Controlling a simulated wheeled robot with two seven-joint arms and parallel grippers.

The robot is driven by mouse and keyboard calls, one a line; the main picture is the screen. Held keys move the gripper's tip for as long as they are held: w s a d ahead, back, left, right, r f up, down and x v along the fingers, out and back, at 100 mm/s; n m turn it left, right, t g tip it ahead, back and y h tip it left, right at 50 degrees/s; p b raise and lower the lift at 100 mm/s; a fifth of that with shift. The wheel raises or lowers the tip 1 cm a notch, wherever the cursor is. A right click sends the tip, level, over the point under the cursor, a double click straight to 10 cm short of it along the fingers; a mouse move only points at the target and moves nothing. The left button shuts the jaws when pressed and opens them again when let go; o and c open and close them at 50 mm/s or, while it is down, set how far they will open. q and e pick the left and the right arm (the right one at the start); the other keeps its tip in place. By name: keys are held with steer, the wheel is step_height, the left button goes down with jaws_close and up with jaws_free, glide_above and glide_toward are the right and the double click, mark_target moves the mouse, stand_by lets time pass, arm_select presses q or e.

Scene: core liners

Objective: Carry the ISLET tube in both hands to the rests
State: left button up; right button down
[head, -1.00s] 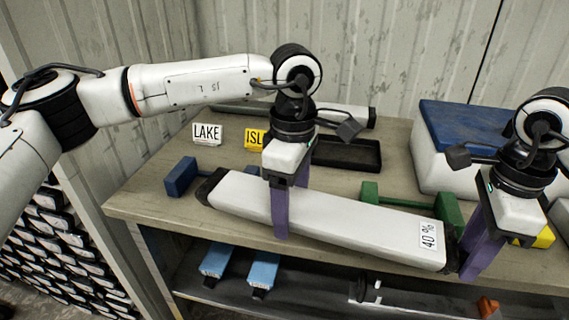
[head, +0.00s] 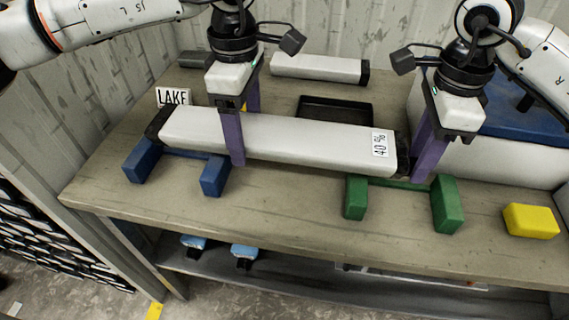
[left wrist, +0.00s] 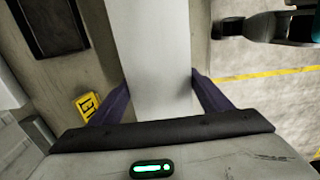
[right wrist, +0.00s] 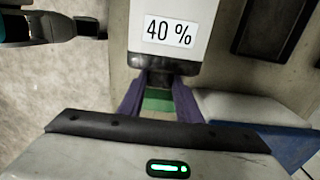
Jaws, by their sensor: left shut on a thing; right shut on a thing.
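The long white tube (head: 285,138) has black end caps and a "40 %" label at its right end. My left gripper (head: 234,150) is shut on its body left of the middle; the left wrist view shows the tube (left wrist: 158,60) between purple fingers. My right gripper (head: 428,155) is shut on the right end cap (right wrist: 160,66). The blue rest (head: 212,176), two blocks joined by a bar, is under the left part. The green rest (head: 446,205) is under the right end. The tube overlaps the rests' rear parts; I cannot tell whether it touches them.
Behind are another white tube (head: 318,67) and a black tray (head: 334,108). A LAKE sign (head: 173,97) stands at left, with a yellow sign (left wrist: 88,104) mostly hidden. A yellow block (head: 530,220) and blue-topped box (head: 530,110) are at right.

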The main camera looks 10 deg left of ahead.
arm_select(q)
steer(key=shift+w+f, duration=0.1)
arm_select(e)
steer(key=shift+a+f, duration=0.1)
steer(key=shift+f, duration=0.15)
